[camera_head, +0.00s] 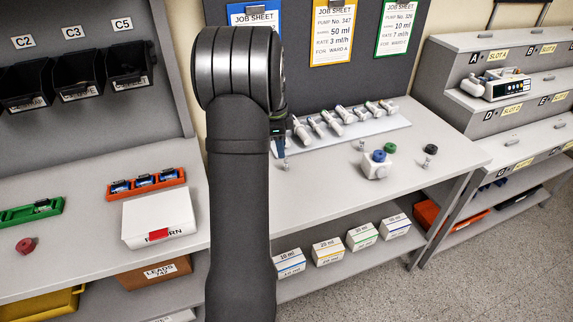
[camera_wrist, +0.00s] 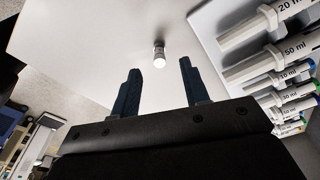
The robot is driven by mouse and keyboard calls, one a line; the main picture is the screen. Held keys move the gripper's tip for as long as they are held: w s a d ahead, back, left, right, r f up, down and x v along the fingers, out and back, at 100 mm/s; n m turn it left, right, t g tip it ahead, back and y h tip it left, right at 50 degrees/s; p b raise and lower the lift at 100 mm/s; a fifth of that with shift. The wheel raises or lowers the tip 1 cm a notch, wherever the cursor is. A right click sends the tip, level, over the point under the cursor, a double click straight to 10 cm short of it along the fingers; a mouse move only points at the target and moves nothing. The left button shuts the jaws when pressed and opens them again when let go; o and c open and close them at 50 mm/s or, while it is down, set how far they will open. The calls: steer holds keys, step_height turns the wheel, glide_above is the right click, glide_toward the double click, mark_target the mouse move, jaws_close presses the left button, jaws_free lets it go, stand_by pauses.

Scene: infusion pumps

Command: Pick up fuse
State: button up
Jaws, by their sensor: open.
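A small cylinder with a grey metal cap and a bright white end, which looks like the fuse (camera_wrist: 159,55), stands on the grey bench in the wrist view. It shows just past and between my fingertips. My gripper (camera_wrist: 158,65) is open, with its two dark blue fingers apart and nothing between them that I can see touching. In the head view, my arm hides most of the gripper, and a small piece of it shows above the bench (camera_head: 325,181). A small grey fitting (camera_head: 284,164) shows just below it there; I cannot tell for certain that it is the same fuse.
A rack of several syringes (camera_wrist: 268,63) lies close on the right in the wrist view. A white block with a blue knob (camera_head: 375,168), loose knobs and small fittings stand to the right on the bench. A white return box (camera_head: 158,217) is at left.

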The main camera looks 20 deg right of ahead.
mark_target(286, 159)
steer(key=f, duration=0.2)
steer(key=d+f, duration=0.1)
steer(key=f, duration=0.1)
steer(key=s+f, duration=0.1)
steer(key=f, duration=0.1)
steer(key=shift+d+f, duration=0.1)
steer(key=shift+d, duration=0.1)
jaws_close()
